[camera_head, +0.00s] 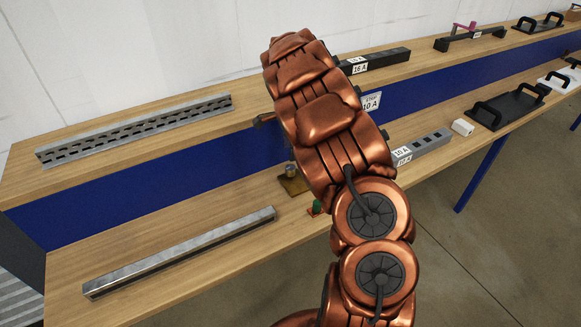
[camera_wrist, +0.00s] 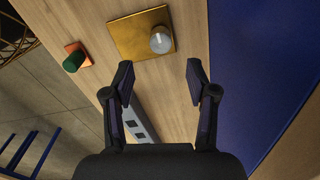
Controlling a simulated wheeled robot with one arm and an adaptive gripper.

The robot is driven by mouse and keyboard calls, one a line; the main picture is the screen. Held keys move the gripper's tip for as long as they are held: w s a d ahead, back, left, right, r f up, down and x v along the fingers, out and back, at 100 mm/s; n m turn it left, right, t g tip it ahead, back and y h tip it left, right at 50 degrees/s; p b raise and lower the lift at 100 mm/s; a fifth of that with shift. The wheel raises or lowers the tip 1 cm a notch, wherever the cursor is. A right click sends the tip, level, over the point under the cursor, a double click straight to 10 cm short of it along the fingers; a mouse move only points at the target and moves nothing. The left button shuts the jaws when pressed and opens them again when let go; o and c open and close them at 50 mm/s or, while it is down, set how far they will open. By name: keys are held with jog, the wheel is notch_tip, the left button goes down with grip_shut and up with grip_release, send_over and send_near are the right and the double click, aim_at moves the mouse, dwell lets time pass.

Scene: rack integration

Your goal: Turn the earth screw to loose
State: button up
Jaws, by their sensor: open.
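A silver round screw head (camera_wrist: 161,40) stands on a square brass plate (camera_wrist: 127,36) on the wooden bench. It looks like the earth screw, though no label shows. In the head view the brass plate (camera_head: 296,186) and its screw (camera_head: 290,169) sit left of my arm on the lower shelf. My gripper (camera_wrist: 160,78) is open and empty. In the wrist view its two fingers are apart, with the screw beyond the gap between them and not touched. In the head view my arm hides most of the gripper.
A green knob (camera_wrist: 74,62) on an orange base sits beside the brass plate. A grey labelled block (camera_head: 425,148) lies right of my arm. A metal rail (camera_head: 180,250) lies on the lower shelf, a slotted rail (camera_head: 135,128) on the upper shelf. A blue panel (camera_head: 150,185) rises behind.

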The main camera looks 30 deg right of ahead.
aim_at(291, 167)
jog(key=shift+f+p, duration=0.9)
jog(key=shift+f, duration=3)
grip_shut()
